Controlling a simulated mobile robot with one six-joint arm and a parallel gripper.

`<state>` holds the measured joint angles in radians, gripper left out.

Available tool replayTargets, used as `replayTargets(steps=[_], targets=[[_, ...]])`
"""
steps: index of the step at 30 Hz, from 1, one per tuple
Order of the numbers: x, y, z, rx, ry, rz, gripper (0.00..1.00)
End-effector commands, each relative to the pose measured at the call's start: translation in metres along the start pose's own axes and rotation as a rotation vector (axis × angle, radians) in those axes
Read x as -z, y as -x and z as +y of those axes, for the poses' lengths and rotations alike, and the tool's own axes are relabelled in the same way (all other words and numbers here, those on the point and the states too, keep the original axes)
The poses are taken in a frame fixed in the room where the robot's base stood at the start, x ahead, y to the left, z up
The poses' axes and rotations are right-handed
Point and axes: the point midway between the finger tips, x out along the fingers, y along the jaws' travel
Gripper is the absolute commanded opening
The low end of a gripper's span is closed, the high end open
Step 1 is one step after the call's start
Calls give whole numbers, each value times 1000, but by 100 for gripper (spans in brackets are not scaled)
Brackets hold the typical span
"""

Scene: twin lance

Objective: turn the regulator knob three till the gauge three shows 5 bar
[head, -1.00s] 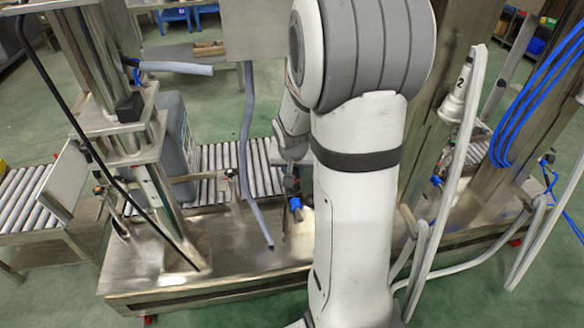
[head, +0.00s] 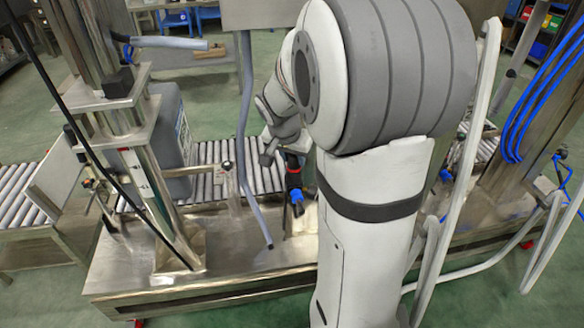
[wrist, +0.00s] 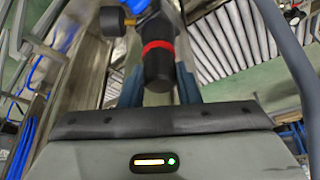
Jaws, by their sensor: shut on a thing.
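The regulator knob (wrist: 158,62) is black with a red ring below its grip and shows between my fingers in the wrist view. My gripper (wrist: 159,80) is shut on it, with one blue-grey finger on each side. Beyond the knob is a blue regulator body, also seen in the head view (head: 297,197). A dark round part on a brass fitting, likely the gauge (wrist: 111,21), sits left of the knob in the wrist view. Its dial face is turned away, so I cannot read it. No number shows on this knob or gauge.
A steel machine bed (head: 200,270) lies below the knob, with a roller conveyor (head: 240,170) behind. A grey hose (head: 245,130) hangs close left of the regulator. A steel column (head: 130,150) and grey canister (head: 172,130) stand further left. Pale pipes (head: 460,180) rise at the right.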

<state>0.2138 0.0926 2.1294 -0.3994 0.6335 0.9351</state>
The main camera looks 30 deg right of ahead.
Motion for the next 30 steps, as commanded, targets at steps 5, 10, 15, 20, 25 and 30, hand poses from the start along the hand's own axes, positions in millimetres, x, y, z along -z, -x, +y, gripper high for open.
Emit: replayTargets(steps=[5,10,15,20,25,30], targets=[[-1,-3,-5,-46,-132,2,7],[0,-1,-6,-88,-235,2,7],[0,0,-6,-118,-309,1,7],[1,0,-6,-133,-349,0,7],[1,1,-6,-140,-365,0,7],[2,1,-6,-140,-367,1,7]])
